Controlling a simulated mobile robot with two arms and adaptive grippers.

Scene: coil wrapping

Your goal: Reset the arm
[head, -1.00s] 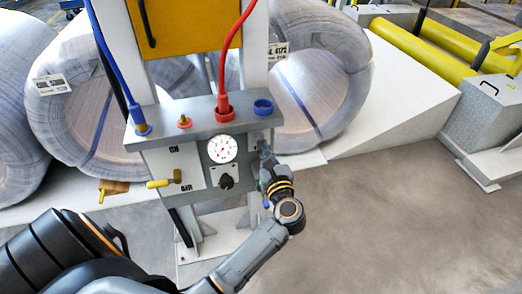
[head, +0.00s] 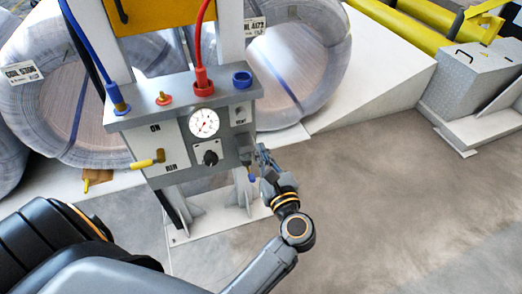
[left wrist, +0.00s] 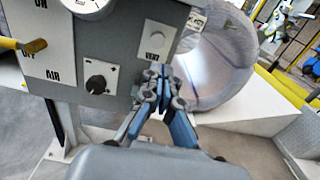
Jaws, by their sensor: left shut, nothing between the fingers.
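My left gripper (head: 262,157) is shut and empty, just off the lower right edge of the grey control panel (head: 226,152). In the left wrist view the gripper (left wrist: 158,72) has its fingertips together below the VENT button (left wrist: 155,38). I cannot tell whether it touches the panel. The panel carries a round gauge (head: 204,123), a black knob (head: 210,158) and a yellow lever (head: 147,163) between the ON and AIR labels. The lever points left, roughly level. My right gripper is not in view.
A blue hose (head: 92,55) and a red hose (head: 203,45) plug into the panel top, beside an empty blue socket (head: 242,79). Wrapped coils (head: 295,65) stand behind. A grey metal box (head: 462,82) is at right. The floor (head: 390,190) right of my arm is clear.

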